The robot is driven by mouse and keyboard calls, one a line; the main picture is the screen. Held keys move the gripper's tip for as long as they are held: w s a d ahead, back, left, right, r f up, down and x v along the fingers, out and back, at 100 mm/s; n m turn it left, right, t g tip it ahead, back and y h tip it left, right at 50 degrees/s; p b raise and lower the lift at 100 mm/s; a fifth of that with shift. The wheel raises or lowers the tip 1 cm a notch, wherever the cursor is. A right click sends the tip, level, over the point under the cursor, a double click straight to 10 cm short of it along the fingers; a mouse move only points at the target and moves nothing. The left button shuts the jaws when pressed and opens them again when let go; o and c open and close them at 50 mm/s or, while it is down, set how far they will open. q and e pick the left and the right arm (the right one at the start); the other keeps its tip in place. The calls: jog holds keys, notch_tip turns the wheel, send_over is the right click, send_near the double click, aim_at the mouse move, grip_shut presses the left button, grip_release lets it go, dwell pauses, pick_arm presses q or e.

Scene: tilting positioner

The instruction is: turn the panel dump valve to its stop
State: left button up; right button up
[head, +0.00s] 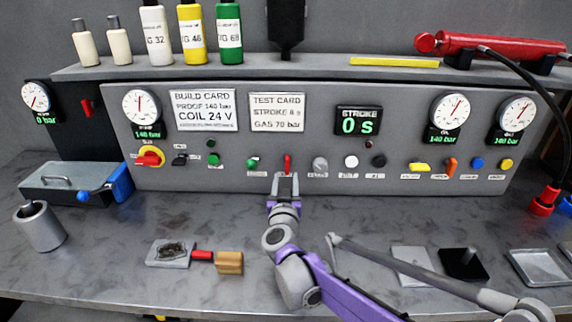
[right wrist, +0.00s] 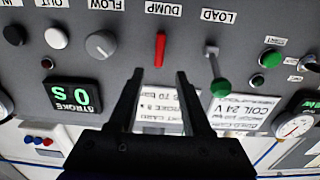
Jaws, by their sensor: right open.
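The dump valve is a small red lever handle (head: 287,163) on the grey panel, standing about upright. In the right wrist view, the picture is upside down and the red handle (right wrist: 160,48) sits by the label DUMP. My right gripper (head: 287,180) is in front of the panel just below the handle in the head view. In the right wrist view its two fingers (right wrist: 160,75) are spread, with the handle lined up between them just beyond the tips. Nothing is held, and I see no contact. My left gripper is not in view.
A load lever with a green knob (right wrist: 220,86) is close beside the dump handle; a grey flow knob (right wrist: 100,45) is on its other side. The stroke display (head: 358,121) reads 0 s.

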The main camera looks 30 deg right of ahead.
aim_at(287, 163)
jog(key=x, duration=0.9)
jog(key=shift+w+d+r+p, duration=0.1)
jog(key=shift+w+d+p, duration=0.15)
jog(key=shift+p, duration=0.1)
grip_shut()
